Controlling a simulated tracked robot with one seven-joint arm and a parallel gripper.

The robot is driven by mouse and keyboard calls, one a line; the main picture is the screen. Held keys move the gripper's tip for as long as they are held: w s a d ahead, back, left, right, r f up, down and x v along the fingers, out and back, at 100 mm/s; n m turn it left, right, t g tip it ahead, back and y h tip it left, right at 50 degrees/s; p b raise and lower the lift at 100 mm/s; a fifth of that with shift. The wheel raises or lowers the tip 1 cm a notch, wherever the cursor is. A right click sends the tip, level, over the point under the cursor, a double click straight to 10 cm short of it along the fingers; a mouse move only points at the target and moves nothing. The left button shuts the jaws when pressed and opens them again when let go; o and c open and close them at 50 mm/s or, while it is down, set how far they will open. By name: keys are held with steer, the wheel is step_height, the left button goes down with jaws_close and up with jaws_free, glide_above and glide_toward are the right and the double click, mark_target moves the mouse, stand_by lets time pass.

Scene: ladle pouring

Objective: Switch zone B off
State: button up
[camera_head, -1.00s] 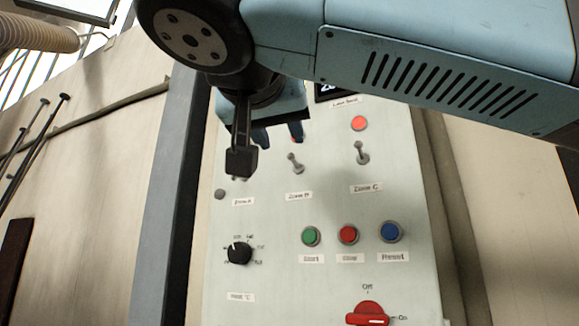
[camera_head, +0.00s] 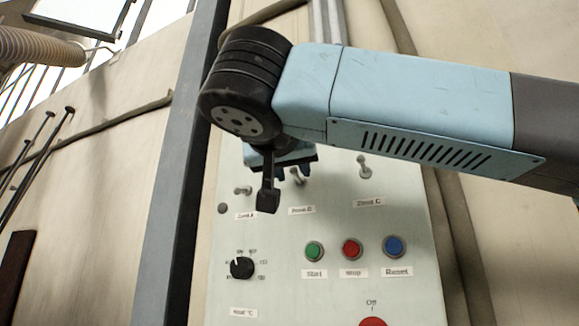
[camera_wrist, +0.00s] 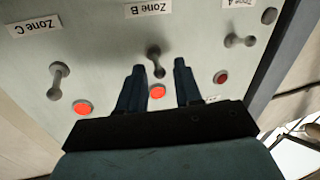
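The zone B toggle switch (camera_wrist: 155,60) stands out from the pale panel, beside its "Zone B" label (camera_wrist: 148,9). Its red lamp (camera_wrist: 156,91) looks lit. My gripper (camera_wrist: 159,64) is open, with one dark blue finger on each side of the zone B lever and lamp in the wrist view. I see no clear contact with the lever. In the head view, my gripper (camera_head: 292,173) hangs in front of the panel at the zone B switch (camera_head: 298,178), partly covering it. The zone B lamp is hidden there.
The zone C switch (camera_wrist: 57,82) has a bright red lamp (camera_wrist: 83,108). The zone A switch (camera_wrist: 240,41) lies differently, with a darker lamp (camera_wrist: 221,77). Below are green (camera_head: 315,251), red (camera_head: 351,249) and blue (camera_head: 393,246) buttons and a black dial (camera_head: 242,267).

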jaws_close()
steer(key=shift+f+t, duration=0.15)
steer(key=shift+t, duration=0.15)
steer(key=shift+w+d+f+n+t, duration=0.1)
steer(key=shift+f+n+t, duration=0.45)
steer(key=shift+t, duration=0.6)
steer(key=shift+w+a+f+n+t, duration=0.1)
steer(key=shift+f+n+t, duration=0.4)
steer(key=shift+t, duration=0.6)
steer(key=shift+w+d+f+n+t, duration=0.1)
steer(key=shift+f+n+t, duration=0.45)
steer(key=shift+t, duration=0.6)
steer(key=shift+f+y, duration=0.1)
steer(key=shift+y, duration=0.3)
steer(key=shift+o, duration=0.9)
jaws_free()
steer(key=shift+s, duration=0.1)
